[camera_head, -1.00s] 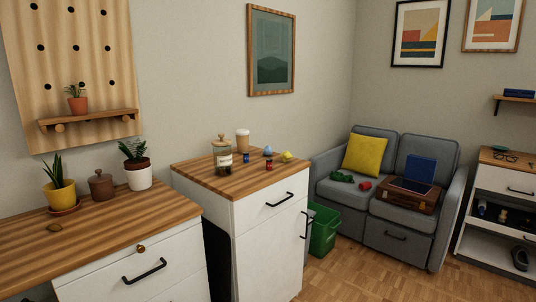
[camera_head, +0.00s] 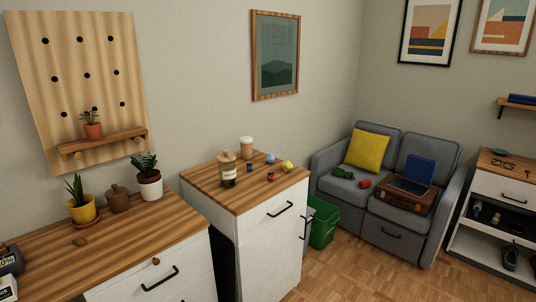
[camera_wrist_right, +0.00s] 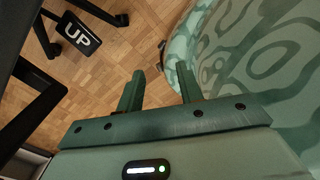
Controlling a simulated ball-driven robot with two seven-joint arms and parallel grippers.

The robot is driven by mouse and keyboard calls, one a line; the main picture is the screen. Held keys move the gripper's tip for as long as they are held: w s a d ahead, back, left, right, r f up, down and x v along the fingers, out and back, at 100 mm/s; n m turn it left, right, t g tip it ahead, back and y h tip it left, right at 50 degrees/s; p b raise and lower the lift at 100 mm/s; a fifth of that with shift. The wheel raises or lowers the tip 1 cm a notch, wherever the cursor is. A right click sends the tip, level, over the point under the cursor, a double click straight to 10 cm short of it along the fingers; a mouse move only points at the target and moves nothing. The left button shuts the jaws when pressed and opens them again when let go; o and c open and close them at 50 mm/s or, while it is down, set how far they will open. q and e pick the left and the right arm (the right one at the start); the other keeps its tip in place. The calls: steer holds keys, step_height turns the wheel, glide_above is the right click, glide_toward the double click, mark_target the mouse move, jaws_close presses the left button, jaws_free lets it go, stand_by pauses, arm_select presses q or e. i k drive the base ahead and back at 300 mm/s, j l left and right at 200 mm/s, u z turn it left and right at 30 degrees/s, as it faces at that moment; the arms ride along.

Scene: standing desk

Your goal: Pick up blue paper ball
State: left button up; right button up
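A small blue ball (camera_head: 270,158), likely the blue paper ball, lies on the wooden top of the white cabinet (camera_head: 222,196) in the head view. The ball does not show in the right wrist view. My right gripper (camera_wrist_right: 158,82) is open, with its two green fingers apart and nothing between them, above the wood floor. My left gripper is not in view.
On the cabinet top stand a jar (camera_head: 228,170) and a paper cup (camera_head: 246,147). A desk (camera_head: 125,234) with potted plants is at left. A green bin (camera_head: 322,226) stands between cabinet and sofa (camera_head: 400,232). Wood floor (camera_head: 345,275) is open in front.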

mark_target(270, 159)
steer(key=i+l+u, duration=0.1)
steer(key=i+l, duration=0.15)
steer(key=i+l+u, duration=0.15)
steer(key=l, duration=0.2)
steer(key=i+l+u, duration=0.1)
steer(key=i+l, duration=0.2)
steer(key=i+l+u, duration=0.1)
steer(key=l, duration=0.3)
steer(key=i+l+u, duration=0.1)
steer(key=i+l, duration=0.15)
steer(key=l, duration=0.15)
